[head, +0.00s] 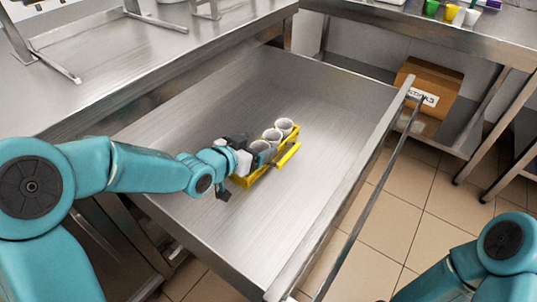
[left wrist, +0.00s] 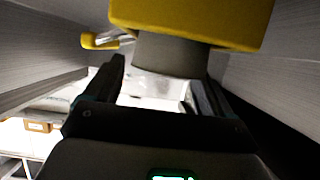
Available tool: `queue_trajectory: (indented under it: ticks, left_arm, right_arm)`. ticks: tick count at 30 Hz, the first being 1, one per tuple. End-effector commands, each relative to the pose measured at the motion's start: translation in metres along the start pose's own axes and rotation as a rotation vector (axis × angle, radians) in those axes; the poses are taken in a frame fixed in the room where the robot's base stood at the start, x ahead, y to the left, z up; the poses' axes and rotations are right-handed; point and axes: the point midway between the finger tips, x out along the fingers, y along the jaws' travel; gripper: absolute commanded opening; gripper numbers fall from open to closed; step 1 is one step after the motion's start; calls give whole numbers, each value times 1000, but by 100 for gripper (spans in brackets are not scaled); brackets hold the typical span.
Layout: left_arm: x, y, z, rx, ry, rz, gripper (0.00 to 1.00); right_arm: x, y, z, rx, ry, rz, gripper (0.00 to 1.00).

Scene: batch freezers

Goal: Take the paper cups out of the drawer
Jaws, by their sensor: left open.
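The drawer (head: 225,95) is pulled open, a wide bare metal tray. In it stands a yellow carrier (head: 286,156) with a side handle, holding a short row of white paper cups (head: 271,135). The carrier also shows at the top of the left wrist view (left wrist: 190,20). My left gripper (head: 256,158) is low in the drawer at the carrier's near end, partly hiding it. In the left wrist view its open fingers (left wrist: 160,85) are on either side of a grey, shaded round shape (left wrist: 170,55) below the yellow; contact cannot be told. My right gripper is out of view.
The drawer's front wall (head: 345,185) and long bar handle (head: 370,190) lie to the right. A metal counter (head: 140,50) is above left. A cardboard box (head: 430,85) sits on a low shelf at right. The drawer floor around the carrier is clear.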

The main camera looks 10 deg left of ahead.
Motion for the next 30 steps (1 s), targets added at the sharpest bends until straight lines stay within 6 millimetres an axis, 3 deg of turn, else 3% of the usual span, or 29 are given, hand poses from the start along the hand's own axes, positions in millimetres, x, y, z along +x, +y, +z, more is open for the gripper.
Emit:
queue_trajectory:
  ticks: [6,14,15,20,21,30]
  left_arm:
    - [34,0,3,1,-1,1,84]
    - [38,0,1,0,-1,0,84]
    - [38,0,1,0,-1,0,81]
    - [38,0,1,0,-1,0,29]
    - [38,0,1,0,-1,0,24]
    - [35,0,-5,1,2,-1,24]
  right_arm:
    - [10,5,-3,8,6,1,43]
    - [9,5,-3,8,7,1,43]
    - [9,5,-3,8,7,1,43]
    - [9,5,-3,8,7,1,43]
    - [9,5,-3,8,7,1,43]
    - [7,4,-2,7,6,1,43]
